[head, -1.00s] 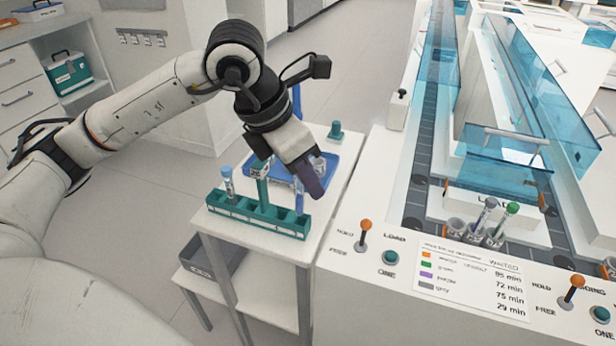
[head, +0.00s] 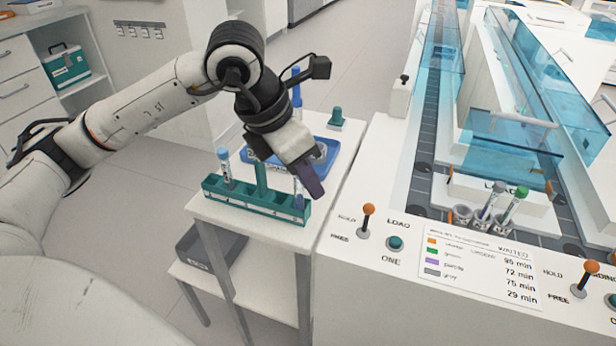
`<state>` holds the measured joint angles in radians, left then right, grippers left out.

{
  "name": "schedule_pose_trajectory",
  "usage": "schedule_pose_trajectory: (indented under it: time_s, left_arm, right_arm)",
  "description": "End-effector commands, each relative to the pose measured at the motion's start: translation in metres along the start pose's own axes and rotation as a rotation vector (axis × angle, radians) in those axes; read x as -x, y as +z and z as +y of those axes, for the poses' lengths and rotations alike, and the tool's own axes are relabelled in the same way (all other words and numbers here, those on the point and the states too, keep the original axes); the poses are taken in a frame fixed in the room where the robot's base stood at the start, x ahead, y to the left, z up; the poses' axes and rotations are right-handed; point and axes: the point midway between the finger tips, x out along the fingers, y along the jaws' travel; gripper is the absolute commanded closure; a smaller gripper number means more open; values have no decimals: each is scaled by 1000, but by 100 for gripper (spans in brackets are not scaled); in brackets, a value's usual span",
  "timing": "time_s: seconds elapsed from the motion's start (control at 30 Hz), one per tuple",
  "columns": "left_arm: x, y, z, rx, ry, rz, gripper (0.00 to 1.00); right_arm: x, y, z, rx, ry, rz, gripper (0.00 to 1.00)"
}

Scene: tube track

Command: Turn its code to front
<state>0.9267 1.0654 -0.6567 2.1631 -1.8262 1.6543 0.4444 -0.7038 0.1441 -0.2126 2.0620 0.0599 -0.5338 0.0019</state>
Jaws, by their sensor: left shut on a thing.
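My left gripper (head: 309,180) is at the right end of a teal rack (head: 235,202) on a small white side table. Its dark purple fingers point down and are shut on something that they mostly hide. A slim tube (head: 299,188) shows just left of the fingers, over the rack's right end. I cannot tell whether its foot is in the slot, and no code can be read on it. Another tube (head: 226,170) with a light blue cap and a printed label stands in the rack's left part. My right gripper is not in view.
A blue tray (head: 325,163) lies behind the rack. The white machine to the right carries a lever (head: 366,220), a teal button (head: 395,243) and a waiting-time card (head: 480,270). Tubes, one green-capped (head: 516,204), stand in grey holders there. A teal-knobbed object (head: 336,118) stands at the table's back.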

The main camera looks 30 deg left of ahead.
Motion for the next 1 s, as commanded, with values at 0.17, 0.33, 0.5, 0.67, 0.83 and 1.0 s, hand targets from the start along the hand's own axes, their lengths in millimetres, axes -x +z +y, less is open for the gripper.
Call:
schedule_pose_trajectory:
  time_s: [0.17, 0.33, 0.5, 0.67, 0.83, 1.0]
  left_arm:
    - [-6, -2, 0, 0, 0, 0, 98]
    - [-5, -2, 0, 0, 0, 0, 98]
    - [-5, -2, 0, 33, 14, 0, 98]
    - [-4, -3, 2, 215, 91, -2, 98]
    - [-3, -4, 5, 445, 185, -2, 98]
    - [-2, -6, 10, 691, 287, -1, 98]
  right_arm:
    - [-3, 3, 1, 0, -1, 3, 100]
    - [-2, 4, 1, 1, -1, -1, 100]
    - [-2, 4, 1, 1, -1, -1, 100]
    - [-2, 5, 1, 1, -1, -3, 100]
    - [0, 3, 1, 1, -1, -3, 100]
    - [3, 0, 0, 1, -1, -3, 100]
